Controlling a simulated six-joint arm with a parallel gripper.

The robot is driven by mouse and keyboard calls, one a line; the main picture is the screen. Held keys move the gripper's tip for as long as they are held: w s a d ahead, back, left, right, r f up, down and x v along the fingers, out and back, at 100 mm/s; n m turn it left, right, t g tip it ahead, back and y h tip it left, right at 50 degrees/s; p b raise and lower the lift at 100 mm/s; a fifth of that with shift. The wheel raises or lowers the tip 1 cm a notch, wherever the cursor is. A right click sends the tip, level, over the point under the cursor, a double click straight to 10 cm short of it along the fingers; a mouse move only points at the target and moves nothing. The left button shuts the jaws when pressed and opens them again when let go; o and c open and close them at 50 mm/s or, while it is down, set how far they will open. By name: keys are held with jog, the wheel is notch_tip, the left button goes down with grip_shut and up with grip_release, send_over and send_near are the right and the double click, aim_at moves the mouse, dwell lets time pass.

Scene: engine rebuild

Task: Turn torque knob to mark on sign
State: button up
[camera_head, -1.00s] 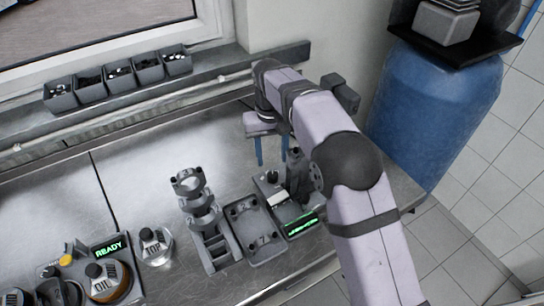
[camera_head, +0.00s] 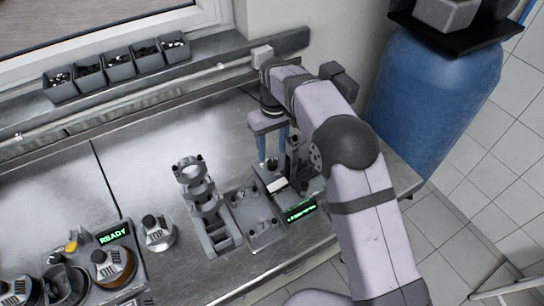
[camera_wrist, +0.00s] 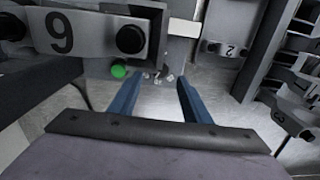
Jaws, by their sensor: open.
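A device with a lit green display (camera_head: 301,211) and a pale sign-like plate (camera_head: 278,185) stands at the right end of the bench. A small dark knob (camera_head: 271,164) shows at its back; I cannot tell for sure whether this is the torque knob, nor read any mark. My gripper (camera_head: 272,156) points down over the back of this device, its two blue fingers apart and nothing seen between them. In the wrist view my gripper (camera_wrist: 155,84) also shows open. A green button (camera_wrist: 119,72) lies just left of the left finger there.
Left of the device stand a grey tray (camera_head: 233,205) and a stacked grey part with rings (camera_head: 200,190). In the wrist view a plate marked 9 (camera_wrist: 62,32) is close at upper left. The back left bench is clear.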

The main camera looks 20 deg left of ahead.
aim_at(272, 161)
jog(key=shift+f+p, duration=0.8)
jog(key=shift+f, duration=1.7)
jog(key=c, duration=1)
jog(key=shift+r+m+b, duration=0.1)
jog(key=shift+m+b, duration=0.3)
jog(key=shift+m, duration=1.9)
jog(key=shift+c, duration=0.2)
jog(key=o, duration=1)
jog(key=shift+o, duration=0.2)
notch_tip(272, 161, up, 6)
jog(key=shift+b, duration=1.15)
jog(key=shift+r, duration=0.65)
